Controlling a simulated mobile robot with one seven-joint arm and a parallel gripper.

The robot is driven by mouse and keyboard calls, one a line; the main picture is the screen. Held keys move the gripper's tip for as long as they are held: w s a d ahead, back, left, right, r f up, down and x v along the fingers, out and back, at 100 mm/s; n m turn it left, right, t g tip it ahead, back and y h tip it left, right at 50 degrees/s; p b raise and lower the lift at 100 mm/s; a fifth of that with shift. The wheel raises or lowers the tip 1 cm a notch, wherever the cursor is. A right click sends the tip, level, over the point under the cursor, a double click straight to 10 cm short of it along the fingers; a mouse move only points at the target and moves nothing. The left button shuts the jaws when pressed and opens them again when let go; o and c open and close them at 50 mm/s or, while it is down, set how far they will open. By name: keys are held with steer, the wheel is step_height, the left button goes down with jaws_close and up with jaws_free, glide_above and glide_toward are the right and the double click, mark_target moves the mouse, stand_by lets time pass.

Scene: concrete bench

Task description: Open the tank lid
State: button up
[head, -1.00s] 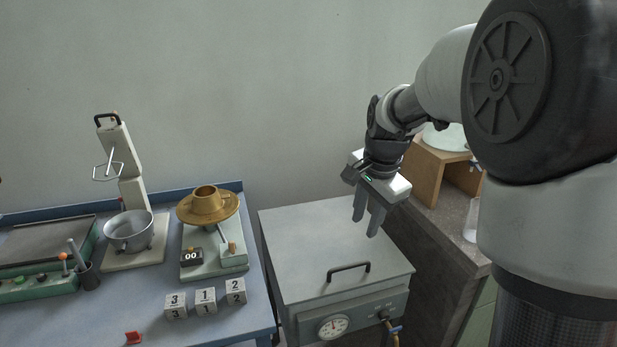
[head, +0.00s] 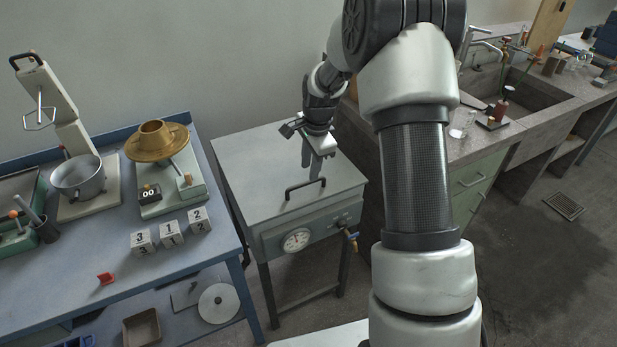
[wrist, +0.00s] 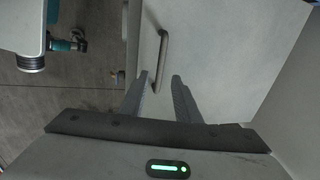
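The tank (head: 268,239) is a grey metal box on legs, with a round gauge on its front. Its flat lid (head: 250,155) is shut and carries a black bar handle (head: 305,188) near the front edge. In the wrist view the lid (wrist: 225,60) fills the right side, and the handle (wrist: 161,58) stands just beyond the fingertips. My gripper (head: 311,174) is above the lid, behind the handle in the head view.
A blue bench (head: 190,255) at left bears a balance with a brass pan (head: 157,143), a grey pot (head: 78,177) and number blocks (head: 171,233). A concrete counter with a sink (head: 535,92) stands at right.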

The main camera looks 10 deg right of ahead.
mark_target(309, 183)
steer(key=f, duration=0.3)
steer(key=w+f, duration=0.1)
steer(key=shift+a+f, duration=0.1)
steer(key=shift+f, duration=0.3)
jaws_close()
